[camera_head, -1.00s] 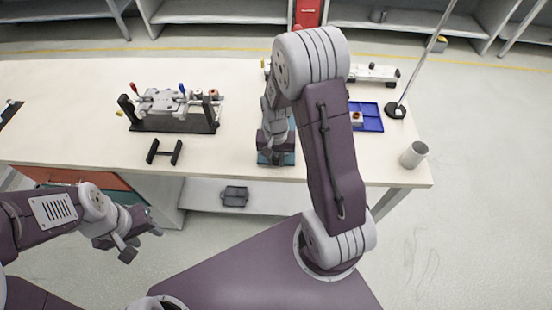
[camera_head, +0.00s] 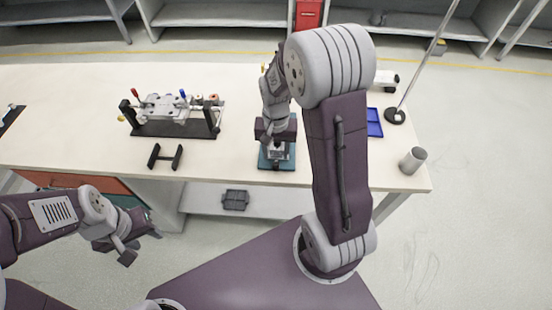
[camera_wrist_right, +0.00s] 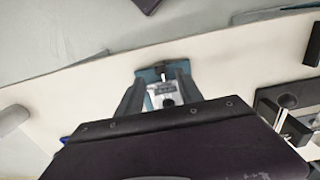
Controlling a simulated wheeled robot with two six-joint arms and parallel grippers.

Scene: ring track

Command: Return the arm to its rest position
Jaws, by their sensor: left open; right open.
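My right gripper (camera_head: 277,145) points down over a teal base (camera_head: 262,162) at the table's front edge. It is open. In the right wrist view its two fingers (camera_wrist_right: 158,95) are spread. A light metal piece with dark details (camera_wrist_right: 160,92) shows between them on the teal base (camera_wrist_right: 150,74). I cannot tell the exact gap between the fingers and this piece. My right upper arm rises in front of the table's right part and hides some of it. My left gripper (camera_head: 130,245) is open and empty, low in front of the table at the left.
A fixture on a black stand (camera_head: 172,128) and a small black rack (camera_head: 165,157) are left of the right gripper. A blue tray (camera_head: 374,122), a pole base (camera_head: 394,116) and a grey cup (camera_head: 412,160) are at the right.

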